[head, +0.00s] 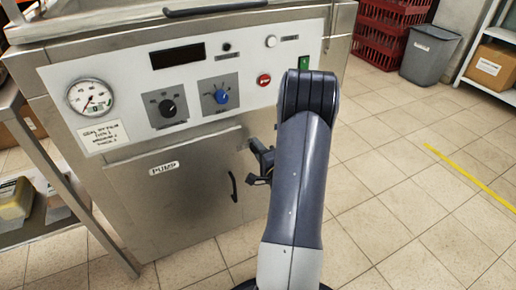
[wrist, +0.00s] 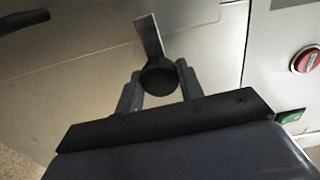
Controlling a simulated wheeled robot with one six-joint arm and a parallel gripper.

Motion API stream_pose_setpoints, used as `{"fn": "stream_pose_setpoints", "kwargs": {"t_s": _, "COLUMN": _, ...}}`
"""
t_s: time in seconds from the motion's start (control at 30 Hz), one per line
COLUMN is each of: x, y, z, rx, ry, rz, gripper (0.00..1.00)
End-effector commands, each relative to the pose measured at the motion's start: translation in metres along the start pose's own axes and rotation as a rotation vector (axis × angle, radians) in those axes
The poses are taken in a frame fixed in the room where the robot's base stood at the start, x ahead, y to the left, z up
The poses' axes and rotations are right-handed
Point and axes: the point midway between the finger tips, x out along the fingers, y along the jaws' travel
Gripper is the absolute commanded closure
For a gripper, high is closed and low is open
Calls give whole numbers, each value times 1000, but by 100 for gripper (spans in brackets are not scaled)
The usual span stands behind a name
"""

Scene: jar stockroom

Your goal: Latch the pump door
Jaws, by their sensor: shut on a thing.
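The pump door (head: 185,205) is a grey metal panel labelled PUMP on the front of the machine, and it looks closed, flush with the frame. It has a curved black handle (head: 233,187), which also shows at the top left of the wrist view (wrist: 25,20). The latch, a flat metal tab (wrist: 149,36) with a round black knob (wrist: 159,77), is at the door's edge. My gripper (wrist: 158,70) has its two fingers closed on either side of the knob. In the head view my gripper (head: 261,162) is partly hidden behind my arm.
Above the door is a control panel with a gauge (head: 91,97), dials, a red button (head: 264,80) and a green switch (head: 304,62). A shelf with tubs (head: 15,198) stands at the left. Red crates (head: 385,35) and a grey bin (head: 430,55) are behind. Floor at the right is clear.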

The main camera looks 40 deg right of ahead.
Motion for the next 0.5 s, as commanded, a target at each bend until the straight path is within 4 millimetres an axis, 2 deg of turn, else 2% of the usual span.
{"fn": "stream_pose_setpoints", "kwargs": {"t_s": 0.5, "x": 0, "y": 1, "z": 0, "rx": 71, "ry": 1, "rz": 1, "gripper": 87}}
